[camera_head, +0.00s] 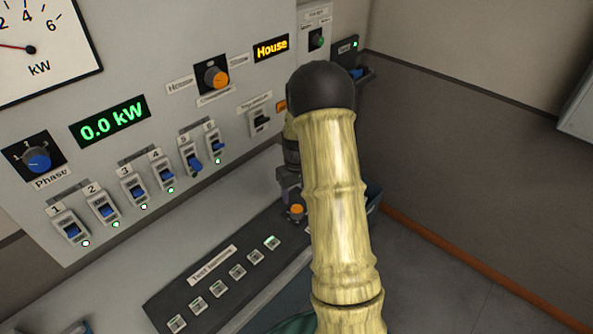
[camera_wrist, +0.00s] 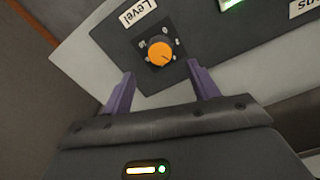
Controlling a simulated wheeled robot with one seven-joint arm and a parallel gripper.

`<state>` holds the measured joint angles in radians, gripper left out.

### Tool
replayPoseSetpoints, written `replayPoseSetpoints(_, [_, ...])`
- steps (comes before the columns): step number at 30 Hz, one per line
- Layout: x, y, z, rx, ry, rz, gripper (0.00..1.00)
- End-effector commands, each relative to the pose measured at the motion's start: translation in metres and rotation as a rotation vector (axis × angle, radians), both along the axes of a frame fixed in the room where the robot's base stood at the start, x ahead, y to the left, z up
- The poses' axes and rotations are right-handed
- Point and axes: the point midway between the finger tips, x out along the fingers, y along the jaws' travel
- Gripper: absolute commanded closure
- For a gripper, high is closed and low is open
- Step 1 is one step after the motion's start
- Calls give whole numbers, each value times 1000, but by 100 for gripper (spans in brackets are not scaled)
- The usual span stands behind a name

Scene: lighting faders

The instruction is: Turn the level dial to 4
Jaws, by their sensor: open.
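The level dial (camera_wrist: 160,53) is an orange round knob on a dark square plate, with the label "Level" (camera_wrist: 138,13) beside it in the wrist view. Small marks surround the knob, too small to read. It also shows in the head view as an orange knob (camera_head: 297,209) at the right end of the sloped desk panel, partly beside my arm. My gripper (camera_wrist: 161,82) is open, its two purple fingers spread on either side below the knob in the wrist view. The fingers appear apart from the knob, with nothing between them. In the head view my arm hides much of the gripper.
The dark sloped panel (camera_head: 190,283) carries several small square buttons. Behind it stands the grey wall panel with several blue breaker switches (camera_head: 137,191), a blue Phase knob (camera_head: 38,162), an orange House knob (camera_head: 216,77) and a "0.0 kW" display (camera_head: 110,122). Floor at right is clear.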

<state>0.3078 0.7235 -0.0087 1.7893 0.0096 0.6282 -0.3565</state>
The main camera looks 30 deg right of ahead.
Motion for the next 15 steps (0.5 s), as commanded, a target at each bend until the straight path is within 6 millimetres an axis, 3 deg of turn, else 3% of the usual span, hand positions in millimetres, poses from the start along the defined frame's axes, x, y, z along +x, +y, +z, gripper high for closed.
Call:
replayPoseSetpoints(9, [1,0,64,-2,-4,0,40])
replayPoseSetpoints(15, [0,0,91,-1,-1,0,40])
